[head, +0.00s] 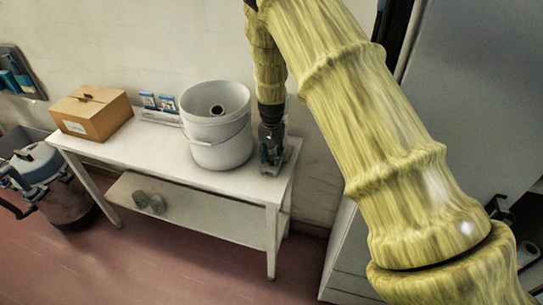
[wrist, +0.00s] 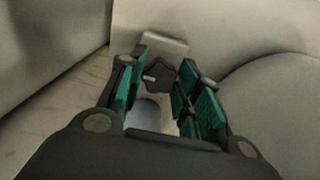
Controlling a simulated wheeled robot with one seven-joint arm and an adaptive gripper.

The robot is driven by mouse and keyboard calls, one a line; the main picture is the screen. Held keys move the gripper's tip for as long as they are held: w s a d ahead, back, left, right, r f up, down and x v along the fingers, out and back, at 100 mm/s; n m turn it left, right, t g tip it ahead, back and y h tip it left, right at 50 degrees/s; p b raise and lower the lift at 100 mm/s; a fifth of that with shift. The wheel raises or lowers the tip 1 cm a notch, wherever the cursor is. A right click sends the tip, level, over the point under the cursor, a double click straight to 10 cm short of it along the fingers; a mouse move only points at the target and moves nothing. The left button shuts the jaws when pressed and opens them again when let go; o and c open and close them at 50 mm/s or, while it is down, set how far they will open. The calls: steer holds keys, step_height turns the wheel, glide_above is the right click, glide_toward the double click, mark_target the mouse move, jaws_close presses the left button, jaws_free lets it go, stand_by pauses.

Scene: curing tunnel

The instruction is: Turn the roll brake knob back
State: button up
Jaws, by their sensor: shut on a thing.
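The roll brake knob (wrist: 160,75) is a dark, lobed knob with a small pale pointer mark, seen in the wrist view in front of a pale upright block (wrist: 165,46). My gripper (wrist: 157,86) has its teal-padded fingers on both sides of the knob and is shut on it. In the head view my gripper (head: 270,150) points down at the right end of the white table, just right of the white bucket. The knob cannot be made out there, as my gripper covers it.
The white bucket (head: 218,150) stands close to my gripper; its curved side fills the right of the wrist view. A cardboard box (head: 92,115) and small blue-white packs (head: 158,103) are farther left on the white table (head: 150,150). A wall runs behind.

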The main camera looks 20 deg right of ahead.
mark_target(272, 158)
steer(key=o, duration=1)
steer(key=shift+r, duration=0.1)
step_height(272, 158, up, 12)
steer(key=shift+f, duration=0.1)
